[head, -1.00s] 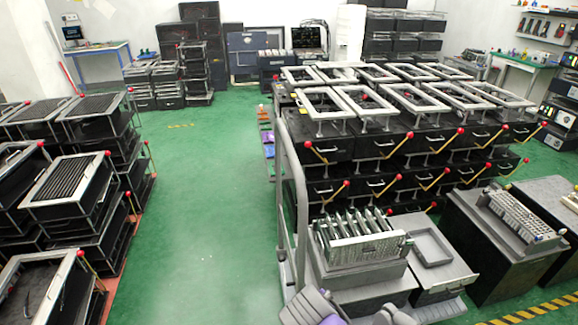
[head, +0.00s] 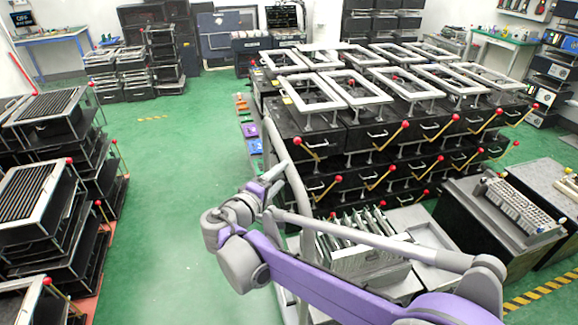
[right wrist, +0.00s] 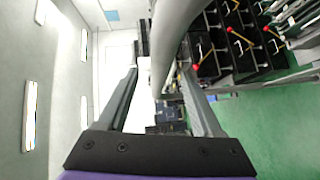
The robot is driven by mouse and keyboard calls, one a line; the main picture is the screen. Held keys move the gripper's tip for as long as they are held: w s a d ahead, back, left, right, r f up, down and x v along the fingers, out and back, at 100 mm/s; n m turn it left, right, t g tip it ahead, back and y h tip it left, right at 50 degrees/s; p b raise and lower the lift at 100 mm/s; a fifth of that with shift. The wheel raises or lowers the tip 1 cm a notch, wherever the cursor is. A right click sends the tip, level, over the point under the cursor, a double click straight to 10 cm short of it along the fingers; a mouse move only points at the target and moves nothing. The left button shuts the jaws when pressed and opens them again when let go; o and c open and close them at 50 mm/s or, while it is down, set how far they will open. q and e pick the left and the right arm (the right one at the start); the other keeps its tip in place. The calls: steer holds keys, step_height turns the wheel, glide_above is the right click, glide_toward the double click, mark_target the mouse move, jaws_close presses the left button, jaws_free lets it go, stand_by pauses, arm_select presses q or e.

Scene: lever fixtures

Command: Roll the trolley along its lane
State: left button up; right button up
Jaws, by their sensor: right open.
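The grey trolley stands at the lower middle of the head view, and its curved push handle (head: 291,183) rises at its left side. The trolley carries a metal rack of upright cards (head: 350,237) and a grey tray. My right arm crosses in front of it and hides much of the rack and lower frame. My right gripper (head: 277,167) is at the upper part of the handle. In the right wrist view, the open gripper (right wrist: 160,72) has the grey handle bar (right wrist: 164,45) showing between its fingers; whether they touch it is unclear. My left gripper is out of view.
Stacked black units with red-knobbed levers (head: 318,150) stand behind and right of the trolley. More black racks (head: 35,190) line the left. The green floor (head: 150,200) between them is clear. A dark bench (head: 500,230) stands at right.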

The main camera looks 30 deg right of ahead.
mark_target(289, 168)
steer(key=x, duration=0.6)
steer(key=shift+w+a, duration=0.15)
jaws_close()
stand_by(1.2)
